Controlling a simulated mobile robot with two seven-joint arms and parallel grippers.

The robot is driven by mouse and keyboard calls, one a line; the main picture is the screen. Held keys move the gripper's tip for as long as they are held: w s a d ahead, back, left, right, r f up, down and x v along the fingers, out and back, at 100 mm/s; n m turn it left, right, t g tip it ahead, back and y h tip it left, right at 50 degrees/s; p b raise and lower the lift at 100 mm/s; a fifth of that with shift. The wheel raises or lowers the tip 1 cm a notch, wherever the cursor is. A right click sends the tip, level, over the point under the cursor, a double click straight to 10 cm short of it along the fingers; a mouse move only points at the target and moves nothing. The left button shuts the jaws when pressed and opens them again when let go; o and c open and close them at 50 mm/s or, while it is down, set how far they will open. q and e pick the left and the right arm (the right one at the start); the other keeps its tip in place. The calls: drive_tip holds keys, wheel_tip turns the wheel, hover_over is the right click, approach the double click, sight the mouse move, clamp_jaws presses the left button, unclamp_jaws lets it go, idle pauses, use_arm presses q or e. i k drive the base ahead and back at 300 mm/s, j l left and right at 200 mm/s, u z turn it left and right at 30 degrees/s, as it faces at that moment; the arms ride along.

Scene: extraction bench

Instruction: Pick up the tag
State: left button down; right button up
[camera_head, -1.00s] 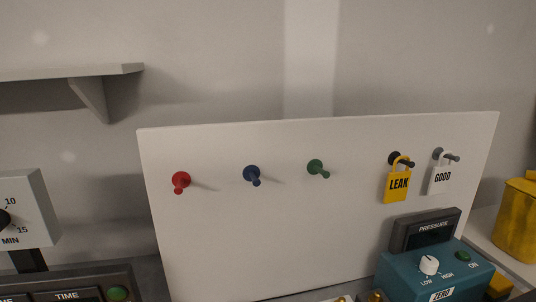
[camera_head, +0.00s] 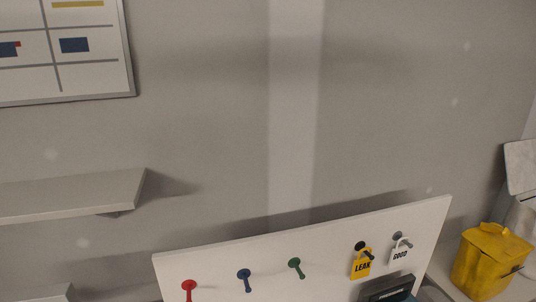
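A yellow tag marked LEAK (camera_head: 362,267) hangs from a dark peg on the white pegboard (camera_head: 225,263), right of its middle. A white tag marked GOOD (camera_head: 400,256) hangs from a grey peg just to its right. Both tags hang upright against the board. Neither of my grippers shows in the head view.
A red peg (camera_head: 188,287), a blue peg (camera_head: 244,276) and a green peg (camera_head: 296,265) stick out of the board, all bare. A pressure device (camera_head: 388,290) is partly cut off below the tags. A yellow container (camera_head: 487,262) stands at the right. A shelf (camera_head: 75,196) juts out at the left.

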sight(361, 267)
drive_tip(key=z, duration=0.75)
